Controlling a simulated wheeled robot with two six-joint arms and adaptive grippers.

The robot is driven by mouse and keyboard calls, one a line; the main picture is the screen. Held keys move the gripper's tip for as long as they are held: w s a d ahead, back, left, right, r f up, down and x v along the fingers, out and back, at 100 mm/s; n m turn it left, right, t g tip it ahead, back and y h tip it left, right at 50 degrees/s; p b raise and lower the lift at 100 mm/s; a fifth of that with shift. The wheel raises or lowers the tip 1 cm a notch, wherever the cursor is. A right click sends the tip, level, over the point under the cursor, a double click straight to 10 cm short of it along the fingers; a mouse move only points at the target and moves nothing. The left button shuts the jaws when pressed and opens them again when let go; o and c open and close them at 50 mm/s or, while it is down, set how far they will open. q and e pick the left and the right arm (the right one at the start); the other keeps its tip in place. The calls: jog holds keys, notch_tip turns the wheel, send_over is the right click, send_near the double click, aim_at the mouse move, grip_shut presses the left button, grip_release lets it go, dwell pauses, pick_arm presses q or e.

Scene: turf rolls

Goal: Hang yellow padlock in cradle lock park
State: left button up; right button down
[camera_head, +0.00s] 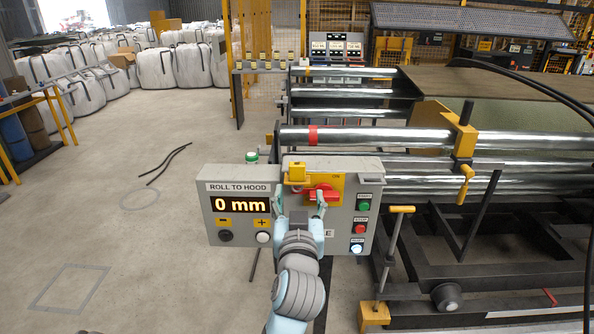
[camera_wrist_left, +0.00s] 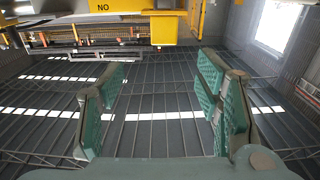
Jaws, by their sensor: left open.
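A small yellow padlock (camera_head: 297,173) sits at the upper left of the yellow switch plate (camera_head: 336,184) on the grey control box, beside a red rotary switch (camera_head: 320,193). My left gripper (camera_head: 300,201) is in front of the box, just below the padlock. Its two teal fingers are spread, one near the red switch. In the left wrist view the gripper (camera_wrist_left: 160,108) is open with nothing between its fingers; a yellow block (camera_wrist_left: 164,28), apparently the padlock, is beyond them at the top. I cannot make out which part is the cradle lock park. My right gripper is not in view.
The control box (camera_head: 238,188) reads 0 mm and has several buttons. Metal rollers (camera_head: 375,136) and a yellow clamp (camera_head: 465,141) lie to the right, above a dark frame. A yellow T-handle (camera_head: 402,209) stands right of the box. The concrete floor (camera_head: 120,230) at left is mostly clear.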

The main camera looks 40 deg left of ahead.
aim_at(297, 167)
pick_arm(q)
jog(key=x, duration=1.3)
jog(key=shift+s+a+r+p, duration=0.1)
jog(key=shift+a+r+p, duration=0.1)
jog(key=shift+a+p, duration=0.2)
jog(key=shift+w+a+f, duration=0.15)
jog(key=shift+w+a, duration=0.1)
jog(key=shift+w, duration=0.05)
jog(key=shift+d, duration=0.1)
jog(key=c, duration=1.3)
